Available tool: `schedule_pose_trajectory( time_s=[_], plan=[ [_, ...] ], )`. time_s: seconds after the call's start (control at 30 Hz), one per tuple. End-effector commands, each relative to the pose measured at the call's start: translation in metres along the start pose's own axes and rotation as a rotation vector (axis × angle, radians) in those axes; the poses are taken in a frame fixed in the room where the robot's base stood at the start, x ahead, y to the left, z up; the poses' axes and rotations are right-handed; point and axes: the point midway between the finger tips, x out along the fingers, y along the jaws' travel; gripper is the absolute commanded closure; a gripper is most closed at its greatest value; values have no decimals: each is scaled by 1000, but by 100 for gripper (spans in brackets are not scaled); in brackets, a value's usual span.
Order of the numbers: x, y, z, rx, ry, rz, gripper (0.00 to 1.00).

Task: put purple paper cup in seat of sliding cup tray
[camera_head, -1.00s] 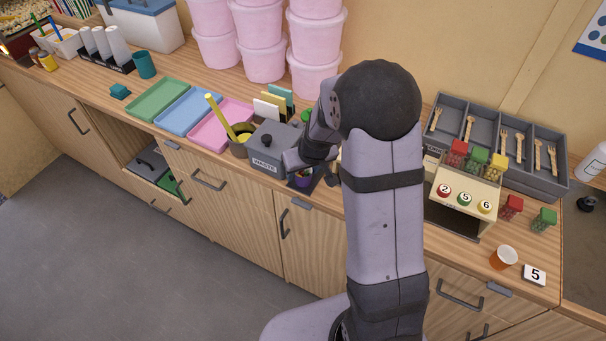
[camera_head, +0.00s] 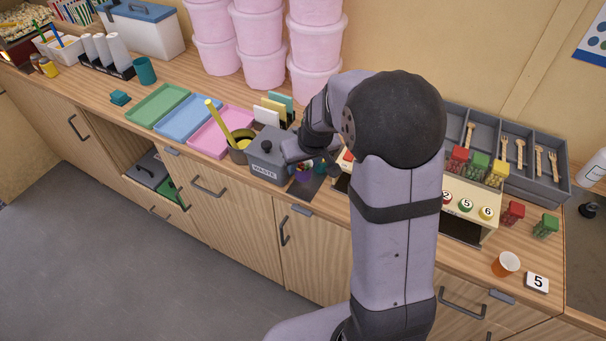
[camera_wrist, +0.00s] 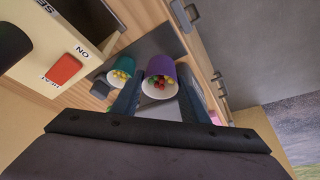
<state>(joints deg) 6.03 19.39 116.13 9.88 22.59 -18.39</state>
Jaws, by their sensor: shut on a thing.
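The purple paper cup (camera_head: 304,174) is at the counter's front, just right of the grey waste box. In the wrist view the purple cup (camera_wrist: 184,77) holds red and yellow sweets and sits between my two fingers. My gripper (camera_wrist: 158,98) is shut on it; in the head view my gripper (camera_head: 310,168) is mostly hidden by my arm. A dark grey tray surface (camera_wrist: 172,42) lies under or behind the cup. A green cup (camera_wrist: 121,64) with yellow sweets stands beside it. I cannot tell the seat, or whether the purple cup touches the tray.
The waste box (camera_head: 268,160) stands close on the left. A cream machine (camera_head: 475,196) with numbered balls is on the right, its red switch (camera_wrist: 63,69) near in the wrist view.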

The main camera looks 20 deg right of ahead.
Motion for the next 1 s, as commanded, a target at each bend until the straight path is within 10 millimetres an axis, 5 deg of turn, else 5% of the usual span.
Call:
schedule_pose_trajectory(
  time_s=[0.3,0.63,1.0],
  plan=[
    [-37,0,-16,0,2,0,84],
    [-43,0,-18,0,0,0,84],
    [-21,19,26,37,-1,5,84]
  ],
)
